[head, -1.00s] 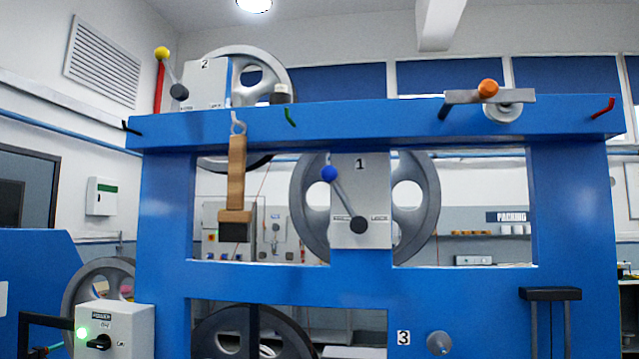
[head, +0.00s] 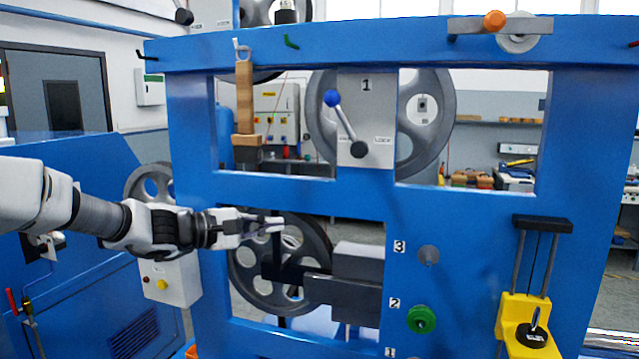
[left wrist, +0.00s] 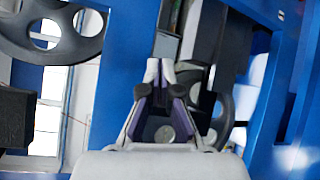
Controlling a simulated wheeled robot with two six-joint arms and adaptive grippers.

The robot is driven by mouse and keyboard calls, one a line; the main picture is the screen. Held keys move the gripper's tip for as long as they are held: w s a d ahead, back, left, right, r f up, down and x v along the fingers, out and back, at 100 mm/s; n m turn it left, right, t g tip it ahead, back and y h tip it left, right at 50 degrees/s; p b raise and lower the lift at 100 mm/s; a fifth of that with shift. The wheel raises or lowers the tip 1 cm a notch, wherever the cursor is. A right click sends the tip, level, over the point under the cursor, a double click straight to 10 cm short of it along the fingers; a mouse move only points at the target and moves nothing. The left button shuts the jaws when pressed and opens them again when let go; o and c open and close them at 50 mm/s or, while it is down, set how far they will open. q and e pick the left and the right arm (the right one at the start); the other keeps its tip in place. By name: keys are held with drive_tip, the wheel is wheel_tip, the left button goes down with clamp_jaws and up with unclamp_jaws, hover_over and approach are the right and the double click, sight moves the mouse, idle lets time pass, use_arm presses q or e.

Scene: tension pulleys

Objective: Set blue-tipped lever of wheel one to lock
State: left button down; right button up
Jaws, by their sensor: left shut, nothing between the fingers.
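The blue-tipped lever (head: 344,120) of wheel one sits on a light grey plate (head: 379,91) marked 1. Its blue ball (head: 332,98) points up and to the left from the dark pivot at the plate's lower middle. The word LOCK is printed at the plate's lower right. Wheel one (head: 429,105) is grey and stands behind the plate. My left gripper (head: 280,224) is shut and empty, below and left of the lever and clear of it. In the left wrist view its fingers (left wrist: 152,68) are together. My right gripper is not in view.
A blue frame (head: 450,205) surrounds the wheels. A wooden-handled brush-like tool (head: 245,97) hangs at its upper left. A lower wheel (head: 245,283) and dark block (head: 355,297) are near my left gripper. A green knob (head: 422,319) and yellow part (head: 512,310) are at lower right.

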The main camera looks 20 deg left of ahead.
sight(346, 125)
use_arm(q)
drive_tip(key=s+a+r+m+t+h+p, duration=0.1)
drive_tip(key=s+r, duration=0.2)
drive_tip(key=r, duration=0.7)
drive_tip(key=s+a+r+t+p, duration=0.2)
drive_tip(key=s+r, duration=0.1)
drive_tip(key=r, duration=0.7)
drive_tip(key=s+d+r+x, duration=0.1)
drive_tip(key=d+x, duration=0.1)
drive_tip(key=x, duration=1.1)
drive_tip(key=shift+s+d+r, duration=0.2)
drive_tip(key=shift+s, duration=0.05)
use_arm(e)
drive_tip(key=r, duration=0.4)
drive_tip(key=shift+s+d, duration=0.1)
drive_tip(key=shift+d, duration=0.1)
use_arm(q)
drive_tip(key=shift+w+a, duration=0.1)
drive_tip(key=shift+w, duration=0.1)
